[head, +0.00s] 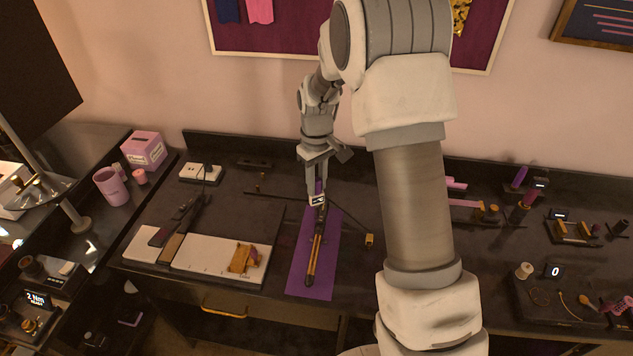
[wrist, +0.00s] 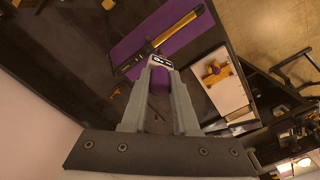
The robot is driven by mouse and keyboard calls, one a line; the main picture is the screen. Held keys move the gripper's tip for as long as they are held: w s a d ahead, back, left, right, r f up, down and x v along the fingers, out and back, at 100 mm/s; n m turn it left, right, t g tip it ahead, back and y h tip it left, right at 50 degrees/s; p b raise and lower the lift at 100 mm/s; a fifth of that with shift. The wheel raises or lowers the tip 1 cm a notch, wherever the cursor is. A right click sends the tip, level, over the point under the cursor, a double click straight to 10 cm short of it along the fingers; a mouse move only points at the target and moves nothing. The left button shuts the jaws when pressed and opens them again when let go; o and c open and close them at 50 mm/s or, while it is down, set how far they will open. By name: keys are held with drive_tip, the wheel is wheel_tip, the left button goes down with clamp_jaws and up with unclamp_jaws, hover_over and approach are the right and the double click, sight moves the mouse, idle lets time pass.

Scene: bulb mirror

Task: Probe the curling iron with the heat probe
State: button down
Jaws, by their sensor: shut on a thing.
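The curling iron (head: 313,258), with a gold barrel and dark ends, lies on a purple mat (head: 331,262) at the middle of the counter. It also shows at the top of the wrist view (wrist: 176,30). My gripper (head: 316,192) is shut on the heat probe (head: 317,200), a purple body with a small light-framed display. In the wrist view the probe (wrist: 160,78) sits between my fingertips (wrist: 160,68), its display end near the iron. The probe overlaps the iron's far end in the head view; I cannot tell whether they touch. The probe's tip is hidden.
A white board (head: 215,259) with a gold-and-purple item (head: 244,258) lies left of the mat. A white power strip (head: 201,173), pink cup (head: 110,186) and pink box (head: 143,149) stand farther left. Small tools and a "0" display (head: 555,271) are at right. Thin dark rods lie near the mat.

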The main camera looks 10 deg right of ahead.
sight(317, 203)
drive_tip(key=shift+f, duration=0.1)
drive_tip(key=shift+f+b, duration=3.4)
drive_tip(key=shift+f, duration=0.9)
drive_tip(key=shift+f+b, duration=0.55)
drive_tip(key=shift+f, duration=0.05)
drive_tip(key=shift+r, duration=0.1)
drive_tip(key=shift+r+p, duration=2.75)
drive_tip(key=shift+r, duration=1.7)
